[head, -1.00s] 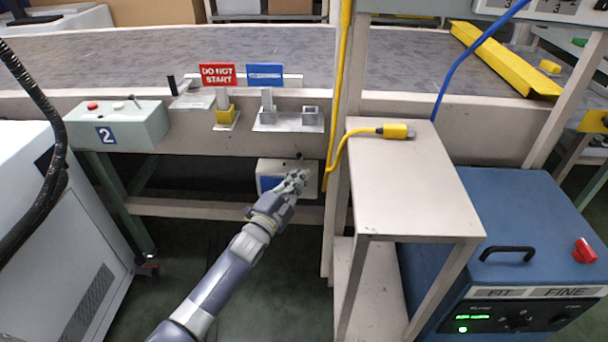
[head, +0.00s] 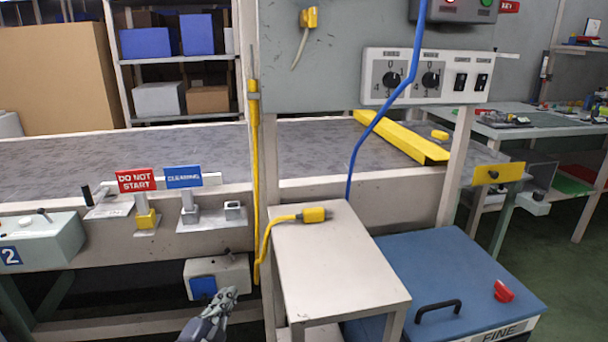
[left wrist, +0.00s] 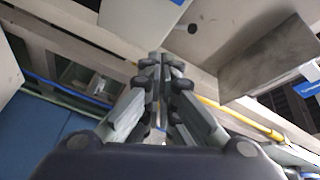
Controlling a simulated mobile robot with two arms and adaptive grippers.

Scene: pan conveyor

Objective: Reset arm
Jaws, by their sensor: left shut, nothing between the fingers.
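My left gripper (head: 226,300) is low in the head view, in front of a small white box with a blue face (head: 203,286) under the conveyor edge. In the left wrist view my left gripper (left wrist: 160,62) has its fingers together with nothing held. Whether it touches the white box cannot be told. My right gripper is not in view.
A beige stand (head: 335,262) with a yellow plug (head: 314,214) on top is right of my left gripper. A blue cabinet (head: 470,275) stands further right. Red (head: 136,180) and blue (head: 184,176) signs stand on the conveyor edge. A yellow pole (head: 254,180) rises beside the stand.

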